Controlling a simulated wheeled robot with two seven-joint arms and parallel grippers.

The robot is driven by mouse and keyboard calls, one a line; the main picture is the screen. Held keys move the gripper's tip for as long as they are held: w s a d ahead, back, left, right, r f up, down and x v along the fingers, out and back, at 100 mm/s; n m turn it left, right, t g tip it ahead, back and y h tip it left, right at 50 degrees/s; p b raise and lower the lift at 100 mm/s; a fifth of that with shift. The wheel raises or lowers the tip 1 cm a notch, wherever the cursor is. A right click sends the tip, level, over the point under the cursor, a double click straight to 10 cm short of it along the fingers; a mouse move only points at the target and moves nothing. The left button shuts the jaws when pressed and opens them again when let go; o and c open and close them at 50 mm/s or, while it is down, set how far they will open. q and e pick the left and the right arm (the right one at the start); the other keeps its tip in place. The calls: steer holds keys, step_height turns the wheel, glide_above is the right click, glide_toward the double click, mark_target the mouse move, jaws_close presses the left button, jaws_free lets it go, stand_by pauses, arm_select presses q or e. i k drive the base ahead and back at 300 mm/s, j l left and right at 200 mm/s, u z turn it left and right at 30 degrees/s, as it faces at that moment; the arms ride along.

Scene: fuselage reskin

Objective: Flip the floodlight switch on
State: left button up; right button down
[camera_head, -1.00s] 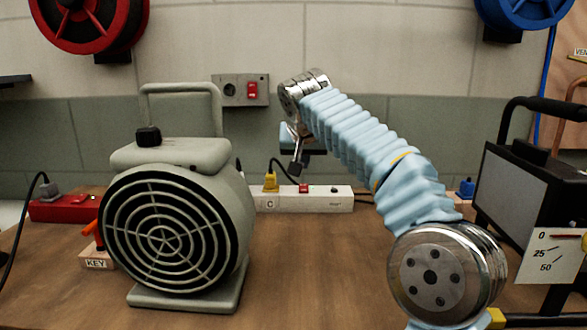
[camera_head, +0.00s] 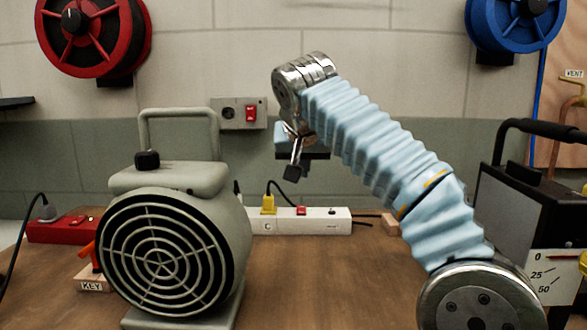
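A black-framed lamp-like box (camera_head: 517,200) with a grey panel and a carry handle stands at the right edge; I take it for the floodlight, but no switch on it can be told. A white power strip (camera_head: 328,222) with a small red switch (camera_head: 301,210) and a yellow plug (camera_head: 267,204) lies at the back of the bench. A grey wall plate (camera_head: 232,114) carries another red switch (camera_head: 251,114). My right gripper (camera_head: 293,168) hangs above the strip, apart from it, its dark fingertip pointing down; its opening is unclear. My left gripper is out of view.
A grey-green fan heater (camera_head: 165,243) fills the left front of the wooden bench (camera_head: 330,285). A red power strip (camera_head: 68,227) and a block marked KEY (camera_head: 95,284) are left of it. The bench's middle front is clear.

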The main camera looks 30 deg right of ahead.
mark_target(559, 284)
steer(key=k+j, duration=1.2)
steer(key=k, duration=0.1)
